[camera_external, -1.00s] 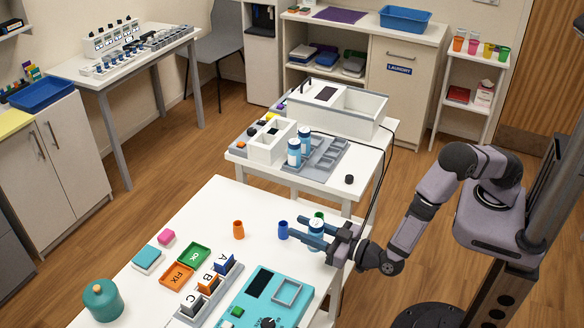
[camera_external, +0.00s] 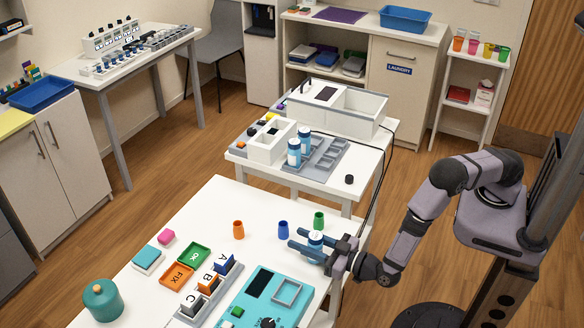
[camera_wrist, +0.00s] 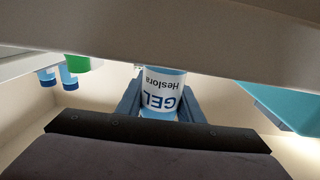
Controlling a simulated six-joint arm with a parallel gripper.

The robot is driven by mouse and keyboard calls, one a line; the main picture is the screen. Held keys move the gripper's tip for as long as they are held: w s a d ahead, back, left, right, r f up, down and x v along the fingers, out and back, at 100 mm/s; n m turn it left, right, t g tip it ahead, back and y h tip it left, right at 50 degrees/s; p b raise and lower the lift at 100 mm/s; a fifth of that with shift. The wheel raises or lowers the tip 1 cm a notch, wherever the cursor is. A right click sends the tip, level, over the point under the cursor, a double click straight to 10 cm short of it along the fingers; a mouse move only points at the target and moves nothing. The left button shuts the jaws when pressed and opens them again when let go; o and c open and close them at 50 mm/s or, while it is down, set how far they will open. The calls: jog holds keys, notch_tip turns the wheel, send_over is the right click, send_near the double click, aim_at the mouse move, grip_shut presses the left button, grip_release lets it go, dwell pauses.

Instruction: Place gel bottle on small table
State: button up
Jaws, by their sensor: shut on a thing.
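A smaller white table (camera_external: 369,174) stands behind the front table.
A green cup (camera_external: 319,220), a blue cup (camera_external: 283,230) and an orange cup (camera_external: 238,230) stand near the gripper. A teal device (camera_external: 262,296) lies in front. The smaller table bears a grey tray (camera_external: 328,157), blue bottles (camera_external: 294,152) and a black knob (camera_external: 349,179).

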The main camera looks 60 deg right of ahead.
aim_at(321, 250)
jog(key=shift+f, duration=0.15)
jog(key=o, duration=1.1)
jog(key=shift+o, duration=0.2)
jog(key=shift+s, duration=0.1)
jog(key=s, duration=0.2)
jog(key=s+b, duration=0.1)
jog(key=s, duration=0.1)
jog(key=s+b, duration=0.1)
jog(key=s, duration=0.1)
jog(key=shift+s+a, duration=0.15)
jog(key=shift+a, duration=0.2)
jog(key=shift+o, duration=0.5)
jog(key=shift+s+b, duration=0.3)
jog(key=shift+s, duration=0.15)
